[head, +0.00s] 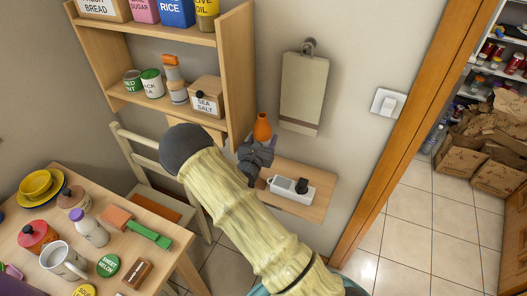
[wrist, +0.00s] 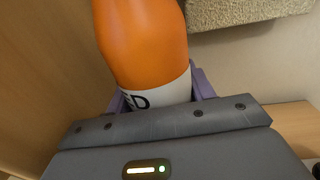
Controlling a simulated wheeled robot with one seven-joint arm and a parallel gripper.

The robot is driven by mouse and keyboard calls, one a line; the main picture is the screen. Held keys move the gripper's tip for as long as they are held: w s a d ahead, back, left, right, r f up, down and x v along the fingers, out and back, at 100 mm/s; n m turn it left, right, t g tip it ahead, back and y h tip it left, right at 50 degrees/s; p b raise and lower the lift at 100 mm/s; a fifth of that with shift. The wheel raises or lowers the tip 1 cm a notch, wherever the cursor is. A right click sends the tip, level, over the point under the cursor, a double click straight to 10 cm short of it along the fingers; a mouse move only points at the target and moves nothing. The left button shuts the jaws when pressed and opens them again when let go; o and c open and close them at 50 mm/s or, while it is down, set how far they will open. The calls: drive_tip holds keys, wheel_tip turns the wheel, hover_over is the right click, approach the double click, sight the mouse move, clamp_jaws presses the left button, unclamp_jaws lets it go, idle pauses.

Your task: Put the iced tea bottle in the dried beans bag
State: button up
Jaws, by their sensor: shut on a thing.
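An orange bottle (head: 262,127) with a rounded top stands up from my gripper (head: 258,152) in the head view. In the wrist view the orange bottle (wrist: 142,45) fills the upper middle, and its white label shows a letter D. The rest of its label and its lower part are hidden. My gripper (wrist: 160,95) is shut on this bottle, with purple finger edges on both sides of it.
A small wall shelf (head: 313,178) with a white device is beside and below my gripper. A wooden shelf unit (head: 238,60) is at the upper left. A cluttered table (head: 165,255) is at lower left. The door frame (head: 400,125) stands before the bags; tiled floor (head: 400,205) is clear.

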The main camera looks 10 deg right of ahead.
wheel_tip(320, 180, down, 2)
drive_tip(key=shift+s+f, duration=0.1)
drive_tip(key=shift+a+f, duration=0.25)
drive_tip(key=shift+f, duration=0.2)
drive_tip(key=shift+d, duration=0.25)
drive_tip(key=shift+a+f+p, duration=0.15)
drive_tip(key=shift+f+p, duration=0.45)
drive_tip(key=shift+f, duration=1.3)
drive_tip(key=shift+f, duration=0.1)
drive_tip(key=shift+f, duration=0.1)
drive_tip(key=o, duration=1.1)
drive_tip(key=shift+c, duration=0.2)
